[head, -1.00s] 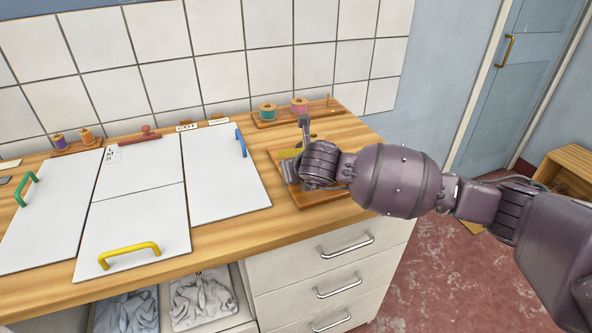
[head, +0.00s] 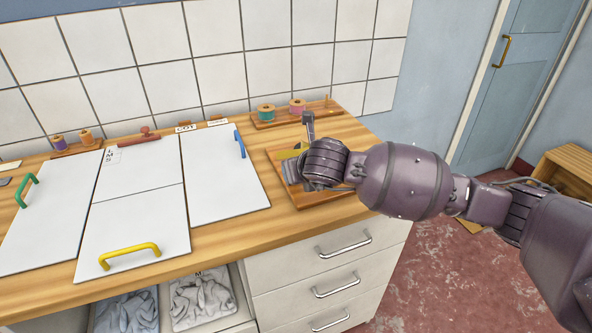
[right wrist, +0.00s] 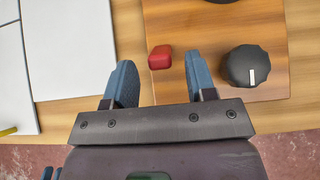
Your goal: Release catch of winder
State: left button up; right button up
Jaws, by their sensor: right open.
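The winder's wooden board (head: 318,198) lies at the right end of the counter, mostly hidden behind my right wrist in the head view. In the right wrist view the board (right wrist: 205,25) carries a small red block-like piece (right wrist: 159,58), perhaps the catch, and a black round knob (right wrist: 248,66) with a white mark. My right gripper (right wrist: 160,80) is open, its two blue fingers on either side of the red piece and a little short of it, apparently not touching. The knob is to the right of the right finger. My left gripper is out of view.
White panels (head: 225,185) with a blue handle (head: 240,143) and a yellow handle (head: 130,252) cover the counter to the left. A spool rack (head: 285,118) stands behind the winder. Drawers with metal handles (head: 343,243) are below the counter.

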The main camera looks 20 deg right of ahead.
jog(key=v, duration=0.6)
jog(key=shift+s+r+p, duration=0.3)
